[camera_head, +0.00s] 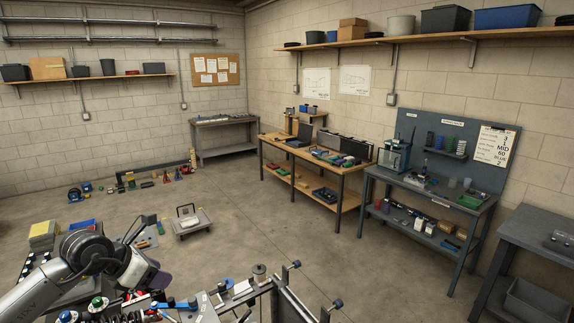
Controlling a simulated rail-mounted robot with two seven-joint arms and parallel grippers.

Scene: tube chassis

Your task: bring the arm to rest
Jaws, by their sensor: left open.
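My left arm (32,290) comes in from the lower left, bent at a large dark joint. My left gripper (135,231) is open and looks empty, above the floor beyond the wrist. Its fingers are small and dark against the clutter behind, so their outline is hard to make out. My right gripper is not in view.
A cluttered bench with rails (254,290) fills the bottom centre. A small grey platform (192,223) stands on the floor beyond. A wooden workbench (335,181) and a grey bench with pegboard (470,202) line the right wall. The middle floor is clear.

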